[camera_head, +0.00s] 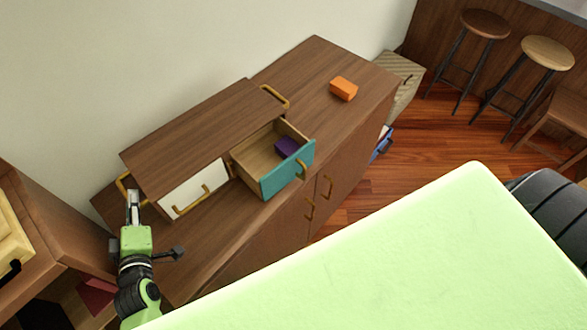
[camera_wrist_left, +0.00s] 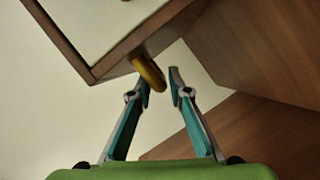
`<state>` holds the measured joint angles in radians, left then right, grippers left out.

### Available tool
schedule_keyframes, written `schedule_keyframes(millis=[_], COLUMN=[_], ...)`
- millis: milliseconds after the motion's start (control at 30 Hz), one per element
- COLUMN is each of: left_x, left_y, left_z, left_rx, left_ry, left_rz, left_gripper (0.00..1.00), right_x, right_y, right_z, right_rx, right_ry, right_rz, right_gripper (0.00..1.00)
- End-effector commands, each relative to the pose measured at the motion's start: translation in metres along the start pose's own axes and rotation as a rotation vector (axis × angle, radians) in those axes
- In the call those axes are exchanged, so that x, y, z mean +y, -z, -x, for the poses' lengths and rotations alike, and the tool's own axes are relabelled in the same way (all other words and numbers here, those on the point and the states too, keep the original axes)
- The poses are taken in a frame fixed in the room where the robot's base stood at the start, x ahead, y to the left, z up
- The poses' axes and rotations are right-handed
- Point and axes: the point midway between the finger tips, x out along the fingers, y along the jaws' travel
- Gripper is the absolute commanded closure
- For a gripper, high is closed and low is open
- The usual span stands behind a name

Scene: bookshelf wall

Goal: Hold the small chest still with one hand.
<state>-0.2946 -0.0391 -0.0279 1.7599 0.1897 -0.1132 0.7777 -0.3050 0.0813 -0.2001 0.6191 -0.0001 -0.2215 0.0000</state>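The small chest (camera_head: 200,138) is a brown wooden box on top of a long cabinet against the wall. Its white drawer (camera_head: 193,188) is shut. Its teal-fronted drawer (camera_head: 289,170) is pulled out, with a purple block (camera_head: 287,147) inside. A gold handle (camera_head: 123,184) sits on the chest's left end. My left gripper (camera_head: 133,193) is at that end, close to this handle. In the left wrist view, the fingers (camera_wrist_left: 160,82) are apart, with a gold handle (camera_wrist_left: 150,72) at the left fingertip; a firm grip is not visible. My right gripper is out of view.
An orange block (camera_head: 343,88) lies on the cabinet top (camera_head: 325,60), right of the chest. A brown shelf unit (camera_head: 50,235) stands at the left. Stools (camera_head: 484,24) stand at the far right. A pale green surface (camera_head: 400,260) fills the foreground.

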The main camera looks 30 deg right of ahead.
Motion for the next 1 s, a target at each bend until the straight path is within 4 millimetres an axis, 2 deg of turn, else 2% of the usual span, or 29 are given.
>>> schedule_keyframes(millis=[1000], left_x=[-0.0074], left_y=[-0.0046], left_z=[-0.0004], left_rx=[-0.005], left_ry=[0.006], left_rz=[-0.005], left_gripper=[1.0], right_x=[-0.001], right_y=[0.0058], right_z=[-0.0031], right_rx=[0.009], right_ry=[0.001], right_rz=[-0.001], right_gripper=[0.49])
